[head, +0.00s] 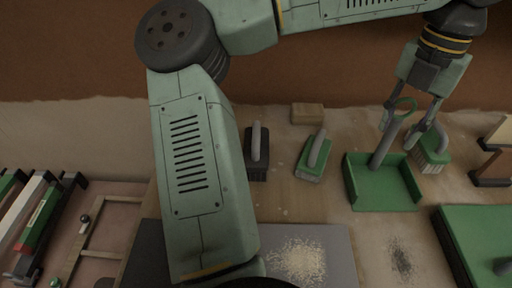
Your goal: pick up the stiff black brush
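A black brush (257,164) with a dark block and a raised grey handle lies on the worktop in the head view, just right of my arm's near link. My gripper (404,128) is at the upper right, well away from the black brush. It points down with its two fingers spread apart. The upright handle of a green dustpan (383,196) shows between or behind the fingers; I cannot tell whether they touch it. Nothing is seen gripped.
A green brush (313,160) lies right of the black one, and another green brush (432,156) is beside my gripper. A tan block (307,113) lies behind. A grey mat (338,246) bears pale crumbs; dark grit (401,258) lies right. A green box (478,232) fills the right corner.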

